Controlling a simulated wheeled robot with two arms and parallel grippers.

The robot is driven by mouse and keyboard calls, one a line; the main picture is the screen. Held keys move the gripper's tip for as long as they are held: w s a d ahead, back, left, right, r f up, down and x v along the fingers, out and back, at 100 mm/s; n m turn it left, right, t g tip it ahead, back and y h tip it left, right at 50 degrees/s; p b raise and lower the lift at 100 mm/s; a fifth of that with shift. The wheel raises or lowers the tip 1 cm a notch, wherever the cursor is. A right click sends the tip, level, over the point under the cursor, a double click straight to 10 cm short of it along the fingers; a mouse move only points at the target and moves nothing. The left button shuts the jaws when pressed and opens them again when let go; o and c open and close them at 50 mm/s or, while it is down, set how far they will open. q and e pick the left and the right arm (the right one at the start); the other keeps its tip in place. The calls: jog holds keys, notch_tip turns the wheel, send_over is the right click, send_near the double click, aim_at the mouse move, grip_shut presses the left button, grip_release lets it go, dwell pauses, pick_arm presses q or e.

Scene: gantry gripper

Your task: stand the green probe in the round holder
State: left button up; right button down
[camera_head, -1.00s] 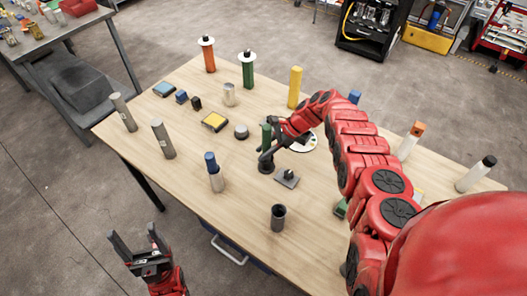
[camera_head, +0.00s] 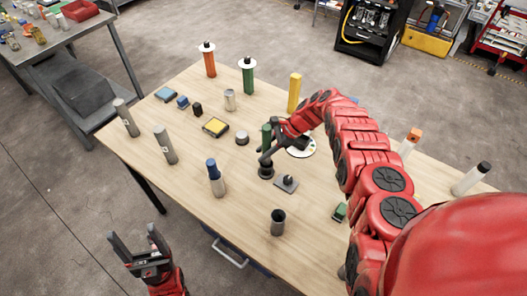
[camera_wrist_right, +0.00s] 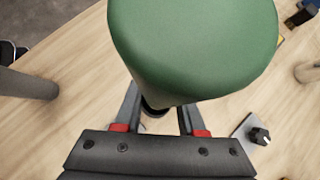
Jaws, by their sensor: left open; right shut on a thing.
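The green probe (camera_head: 266,134) is a thick green cylinder, upright near the middle of the table. My right gripper (camera_head: 267,157) is shut on its lower part. In the right wrist view the probe's green top (camera_wrist_right: 195,45) fills the upper middle and hides most of what lies below. A black round holder (camera_head: 266,171) shows directly under the gripper. I cannot tell whether the probe's lower end is inside it or just above it. My left gripper (camera_head: 135,240) is open and empty, off the table's front left edge.
A grey plate with a black knob (camera_head: 286,184) lies just right of the holder. A dark open cup (camera_head: 278,222) stands nearer the front edge. A blue-topped cylinder (camera_head: 216,178) and a grey cylinder (camera_head: 166,145) stand to the left. A white disc (camera_head: 303,148) lies behind my right gripper.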

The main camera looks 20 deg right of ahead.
jog(key=shift+b, duration=0.45)
dwell(1.2)
jog(key=shift+f, duration=0.25)
jog(key=shift+f+b, duration=0.3)
jog(key=shift+b, duration=0.25)
jog(key=shift+f+b, duration=2.05)
jog(key=shift+f, duration=0.05)
jog(key=shift+c, duration=2.1)
grip_release()
jog(key=shift+r, duration=0.1)
